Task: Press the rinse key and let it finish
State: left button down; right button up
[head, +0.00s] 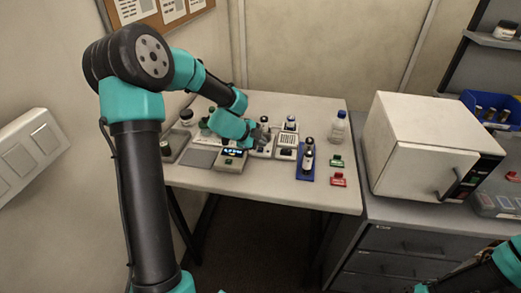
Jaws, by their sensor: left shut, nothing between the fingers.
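My left arm reaches in from the left over the light table (330,110). Its gripper (263,134) is shut and empty, above or at a small whitish device (266,149) in the middle of the group of instruments. The fingertips are too small to tell whether they touch it. A grey box with a lit blue display (233,153) stands just left of it. A whitish unit with a dark grille (289,142) stands just right. No rinse key can be made out; the labels are too small to read. My right arm shows only at the bottom right corner, without its gripper.
A dark bottle (308,150) stands on a blue mat (306,173). A clear bottle (338,128), a green item (337,161) and a red item (338,180) are at the table's right. A white oven-like box (420,145) stands on the neighbouring counter. The table's front strip is clear.

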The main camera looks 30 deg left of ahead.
aim_at(261, 150)
pick_arm(q)
jog(key=shift+f, duration=0.1)
jog(key=shift+f, duration=0.35)
jog(key=shift+f, duration=0.35)
dwell(1.1)
jog(key=shift+r, duration=0.8)
jog(key=shift+r, duration=2.45)
